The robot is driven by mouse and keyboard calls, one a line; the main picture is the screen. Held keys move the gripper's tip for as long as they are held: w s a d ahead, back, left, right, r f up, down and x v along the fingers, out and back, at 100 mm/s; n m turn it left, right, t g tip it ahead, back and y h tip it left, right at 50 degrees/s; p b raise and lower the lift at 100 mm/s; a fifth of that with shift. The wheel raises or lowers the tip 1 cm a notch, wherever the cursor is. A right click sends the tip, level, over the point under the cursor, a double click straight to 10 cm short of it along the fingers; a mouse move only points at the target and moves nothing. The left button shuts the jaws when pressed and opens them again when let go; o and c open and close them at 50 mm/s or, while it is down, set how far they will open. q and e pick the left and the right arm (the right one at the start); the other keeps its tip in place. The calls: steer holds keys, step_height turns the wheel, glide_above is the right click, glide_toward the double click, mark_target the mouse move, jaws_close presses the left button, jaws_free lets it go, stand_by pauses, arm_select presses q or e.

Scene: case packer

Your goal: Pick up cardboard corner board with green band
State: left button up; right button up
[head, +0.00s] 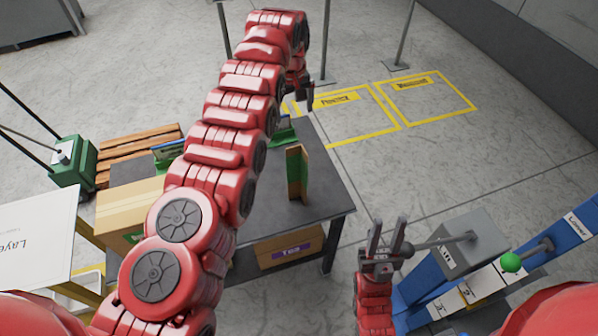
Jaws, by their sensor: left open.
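The cardboard corner board with green band (304,172) stands upright on the dark table, near its right part; it is tan with a green face. My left gripper (303,98) is open, at the far end of my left arm, beyond the table's back edge in the picture and apart from the board. My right gripper (388,238) points up at the lower right, away from the board; its two fingers stand apart with nothing seen between them. Another green piece (286,133) is partly hidden behind my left arm.
The dark table (325,205) carries a cardboard box (125,208) at left; another box (283,250) is beneath it. My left arm crosses above the table and hides part of it. A lever on a grey box (478,238) reaches close to my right gripper. Yellow-marked floor (400,105) lies clear behind.

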mark_target(294, 147)
arm_select(q)
steer(key=s+r+g, duration=0.1)
steer(key=s+r, duration=0.2)
steer(key=s, duration=0.1)
steer(key=shift+g, duration=0.3)
step_height(294, 147, down, 9)
steer(key=b, duration=0.9)
steer(key=shift+a, duration=0.1)
steer(key=shift+d+f, duration=0.2)
steer(key=shift+a+f+p, duration=0.2)
steer(key=shift+f+p, duration=0.3)
steer(key=shift+f, duration=0.65)
steer(key=shift+f+p, duration=0.95)
steer(key=shift+f, duration=1.8)
steer(key=c, duration=1.3)
